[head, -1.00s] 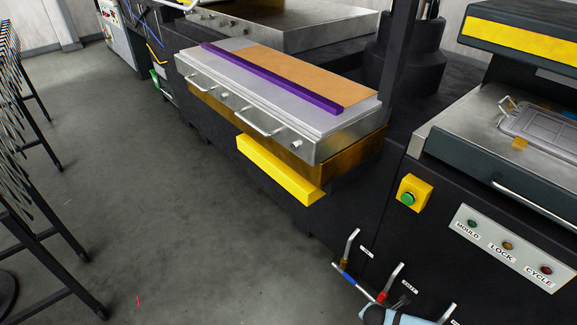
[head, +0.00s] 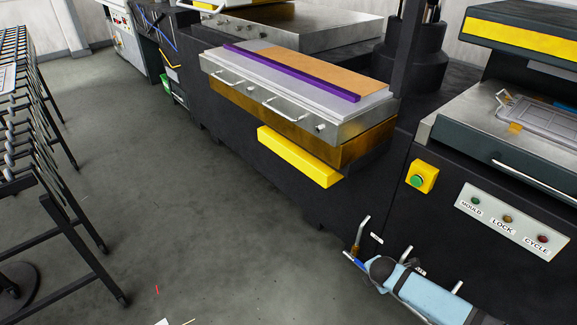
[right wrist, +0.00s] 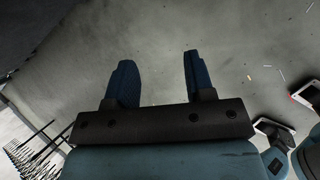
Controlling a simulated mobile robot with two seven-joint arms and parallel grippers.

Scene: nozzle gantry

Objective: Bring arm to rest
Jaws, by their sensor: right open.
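My right gripper (right wrist: 158,65) is open in the right wrist view. Its two dark blue fingers stand apart, with only grey floor visible between and beyond them. Nothing is held. My left gripper is in neither view.
A black machine front (head: 345,205) carries a yellow block (head: 300,157), a green button on a yellow box (head: 422,177) and a bent metal lever (head: 361,232), close to my arm. A black roller rack (head: 60,215) stands at the left.

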